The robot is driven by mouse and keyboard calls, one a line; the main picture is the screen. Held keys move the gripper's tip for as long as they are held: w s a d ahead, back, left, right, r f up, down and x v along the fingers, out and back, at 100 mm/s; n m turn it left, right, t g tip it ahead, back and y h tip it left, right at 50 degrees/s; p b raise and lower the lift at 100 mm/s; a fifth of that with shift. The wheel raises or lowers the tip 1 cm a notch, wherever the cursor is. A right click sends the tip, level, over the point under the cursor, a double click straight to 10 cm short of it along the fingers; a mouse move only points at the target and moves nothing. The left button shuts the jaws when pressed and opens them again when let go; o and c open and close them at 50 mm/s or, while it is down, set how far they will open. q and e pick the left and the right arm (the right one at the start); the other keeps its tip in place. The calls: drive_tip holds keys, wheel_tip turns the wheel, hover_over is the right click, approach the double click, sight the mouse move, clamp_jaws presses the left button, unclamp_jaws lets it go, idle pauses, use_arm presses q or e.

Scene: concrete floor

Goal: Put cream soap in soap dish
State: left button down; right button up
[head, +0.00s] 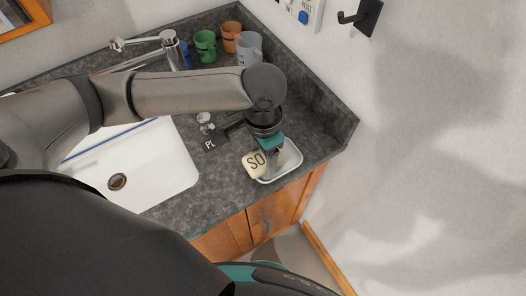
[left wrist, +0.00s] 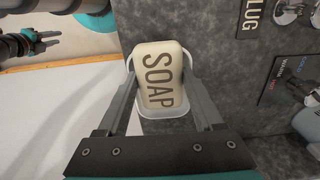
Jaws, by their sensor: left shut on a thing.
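The cream soap (head: 254,164) is a pale rounded bar with dark letters. My left gripper (head: 270,157) is shut on it, and in the left wrist view the soap (left wrist: 160,75) sits between the two fingers (left wrist: 165,100). The soap dish (head: 290,163) is a white shallow tray on the counter's right part. In the left wrist view the dish rim (left wrist: 163,112) shows beneath the soap; whether the soap touches the dish I cannot tell. My right gripper (left wrist: 42,41) shows small at the upper left of the left wrist view, its fingers apart and empty.
A white sink (head: 165,165) with a chrome tap (head: 165,42) lies left of the dish. A dark plug label (head: 211,144) lies near the sink edge. The counter's raised edge (head: 335,125) bounds the right.

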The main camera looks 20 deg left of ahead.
sight(263, 158)
use_arm(q)
drive_tip(key=shift+f, duration=0.25)
drive_tip(key=shift+c, duration=0.2)
unclamp_jaws()
drive_tip(key=shift+r, duration=0.5)
wheel_tip(263, 158, up, 12)
drive_tip(key=p, duration=0.2)
drive_tip(key=shift+r, duration=0.1)
